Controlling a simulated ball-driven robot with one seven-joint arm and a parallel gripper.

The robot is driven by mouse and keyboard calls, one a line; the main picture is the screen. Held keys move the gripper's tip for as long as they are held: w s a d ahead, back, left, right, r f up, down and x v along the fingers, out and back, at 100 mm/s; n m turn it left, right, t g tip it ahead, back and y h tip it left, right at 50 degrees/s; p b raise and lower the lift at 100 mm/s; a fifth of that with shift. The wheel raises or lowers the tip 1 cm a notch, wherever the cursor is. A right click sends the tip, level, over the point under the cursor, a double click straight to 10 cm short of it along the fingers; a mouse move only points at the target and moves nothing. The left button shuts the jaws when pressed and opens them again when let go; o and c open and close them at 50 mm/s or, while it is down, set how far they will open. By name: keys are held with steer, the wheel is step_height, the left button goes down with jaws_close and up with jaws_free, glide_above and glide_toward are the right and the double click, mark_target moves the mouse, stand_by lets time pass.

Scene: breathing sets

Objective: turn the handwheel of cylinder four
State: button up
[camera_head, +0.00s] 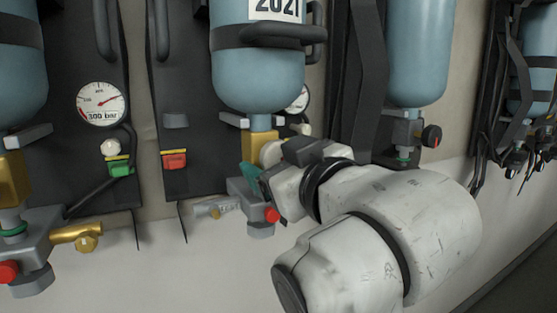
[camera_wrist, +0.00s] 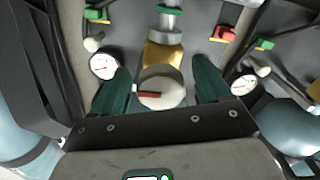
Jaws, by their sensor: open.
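A blue cylinder (camera_head: 258,75) marked 2021 hangs in the middle of the head view; no cylinder number is readable. Below it are a brass valve (camera_head: 260,143) and a grey fitting with a red button (camera_head: 271,215). In the wrist view the brass valve (camera_wrist: 163,56) carries a pale round handwheel (camera_wrist: 162,94) with a red mark. My gripper (camera_wrist: 162,92) is open, its green fingers left and right of the handwheel, apparently with gaps. In the head view my gripper (camera_head: 251,178) is at this valve, partly hidden by my wrist.
On the left are a pressure gauge (camera_head: 101,103), green clip (camera_head: 121,168), red clip (camera_head: 174,160) and brass hose fitting (camera_head: 76,234). Black straps and backplates hang close around my arm.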

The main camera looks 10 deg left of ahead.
steer(key=shift+c, duration=0.2)
steer(key=c, duration=0.9)
steer(key=shift+p, duration=0.3)
steer(key=m+p, duration=0.3)
steer(key=shift+a+r+m, duration=0.1)
steer(key=shift+r+m, duration=0.05)
steer(key=shift+m, duration=0.25)
steer(key=m+p, duration=0.4)
steer(key=m, duration=0.1)
steer(key=shift+s+m+p, duration=0.1)
steer(key=shift+m+p, duration=0.2)
steer(key=shift+p, duration=0.1)
steer(key=m+p, duration=0.3)
steer(key=m, duration=0.2)
steer(key=shift+a+p, duration=0.15)
steer(key=shift+p, duration=0.15)
steer(key=shift+m+p, duration=1)
steer(key=shift+m, duration=1.1)
